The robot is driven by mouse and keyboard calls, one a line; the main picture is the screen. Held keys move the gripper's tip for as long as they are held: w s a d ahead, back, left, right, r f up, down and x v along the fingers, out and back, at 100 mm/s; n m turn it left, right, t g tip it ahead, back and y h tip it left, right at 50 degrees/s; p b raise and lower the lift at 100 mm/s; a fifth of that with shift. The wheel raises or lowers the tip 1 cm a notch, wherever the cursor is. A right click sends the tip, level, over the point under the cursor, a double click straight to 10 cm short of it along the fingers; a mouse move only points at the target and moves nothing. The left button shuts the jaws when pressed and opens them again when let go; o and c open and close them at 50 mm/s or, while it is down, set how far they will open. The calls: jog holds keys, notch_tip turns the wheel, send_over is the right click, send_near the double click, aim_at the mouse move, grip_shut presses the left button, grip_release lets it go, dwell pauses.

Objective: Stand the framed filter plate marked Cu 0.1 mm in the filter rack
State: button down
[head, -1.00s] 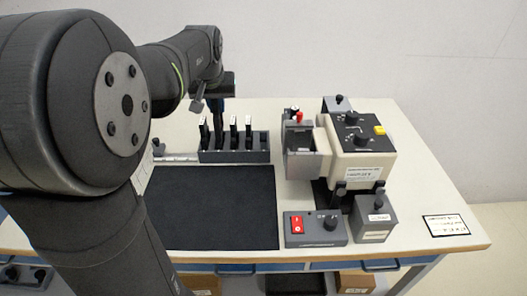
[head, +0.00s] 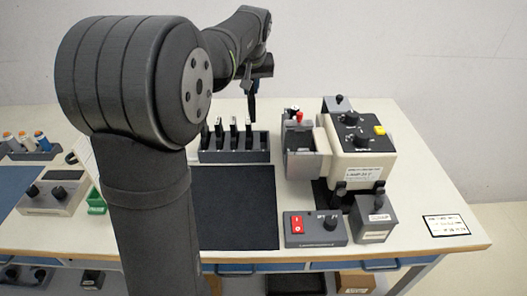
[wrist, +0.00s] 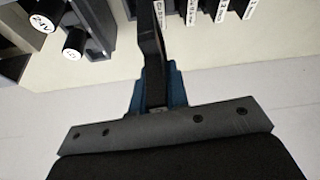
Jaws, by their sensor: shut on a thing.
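My gripper (head: 252,107) hangs just above the right part of the filter rack (head: 235,156), at the back of the table. It is shut on a narrow dark piece, seen almost edge-on, which I take to be the framed filter plate; its marking cannot be read. In the wrist view my gripper (wrist: 152,50) points up the picture, with labelled plates close by. Several dark framed plates with pale labels stand in the rack, including a left one (head: 219,131) and a middle one (head: 234,130).
A cream apparatus (head: 362,158) with knobs stands right of the rack. A switch box (head: 316,229) with a red switch stands in front. The dark mat (head: 240,205) is bare where visible. A knobbed grey box (head: 52,194) and spools are at left.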

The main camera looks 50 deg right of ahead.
jog(key=s+d+f+m, duration=0.1)
jog(key=s+d+f, duration=0.1)
jog(key=f, duration=1.3)
jog(key=shift+d+m+h, duration=0.3)
jog(key=shift+d, duration=0.3)
jog(key=shift+f, duration=0.2)
jog(key=c, duration=1.4)
grip_release()
jog(key=v, duration=1.2)
jog(key=shift+w+r, duration=0.2)
jog(key=shift+w, duration=0.05)
